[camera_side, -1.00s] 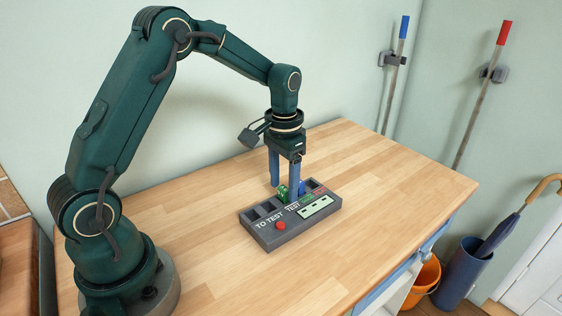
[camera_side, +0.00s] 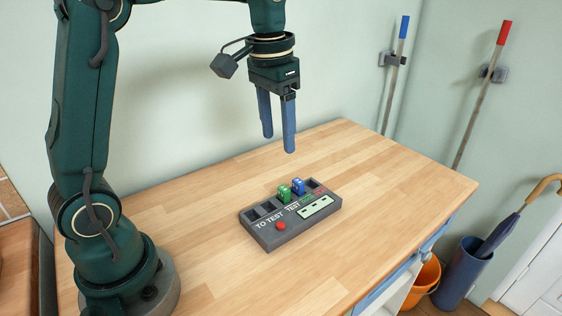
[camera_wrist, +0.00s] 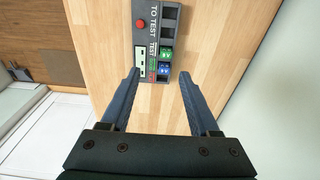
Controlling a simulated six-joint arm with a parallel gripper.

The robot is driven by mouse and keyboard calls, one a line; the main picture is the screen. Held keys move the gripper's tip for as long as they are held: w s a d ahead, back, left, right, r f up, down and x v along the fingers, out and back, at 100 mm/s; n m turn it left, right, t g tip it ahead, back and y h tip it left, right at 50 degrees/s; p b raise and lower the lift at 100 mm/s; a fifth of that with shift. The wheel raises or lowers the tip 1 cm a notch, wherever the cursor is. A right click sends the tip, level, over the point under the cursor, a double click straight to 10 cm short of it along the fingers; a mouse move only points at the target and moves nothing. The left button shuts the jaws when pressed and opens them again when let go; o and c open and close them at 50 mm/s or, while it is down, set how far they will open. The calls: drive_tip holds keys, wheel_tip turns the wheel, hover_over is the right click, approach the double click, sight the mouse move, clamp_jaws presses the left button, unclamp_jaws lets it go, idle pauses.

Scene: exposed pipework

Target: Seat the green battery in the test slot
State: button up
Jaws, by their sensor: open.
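The green battery (camera_side: 284,193) stands upright in the slot beside the word TEST on the grey tester box (camera_side: 270,238). It looks level with its blue neighbour, but its depth in the slot is hard to judge. It also shows in the wrist view (camera_wrist: 167,53). A blue battery (camera_side: 298,186) stands in the adjoining slot to its right, by the green label. My gripper (camera_side: 279,143) is open and empty, well above the box, fingers pointing down. In the wrist view its fingers (camera_wrist: 160,76) are spread apart with nothing between them.
Two TO TEST slots (camera_side: 259,211) are empty at the box's left, and the slot by the red label (camera_side: 314,184) looks empty. A red button (camera_side: 281,225) sits on the box front. The wooden bench (camera_side: 370,170) around is clear.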

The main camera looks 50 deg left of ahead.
drive_tip(key=s+d+f+t, duration=0.1)
drive_tip(key=s+d+t, duration=0.1)
drive_tip(key=s, duration=0.5)
drive_tip(key=s+d+f+t, duration=0.1)
drive_tip(key=s+d+t, duration=0.1)
drive_tip(key=s, duration=0.5)
drive_tip(key=shift+d+t, duration=0.3)
drive_tip(key=shift+d, duration=0.2)
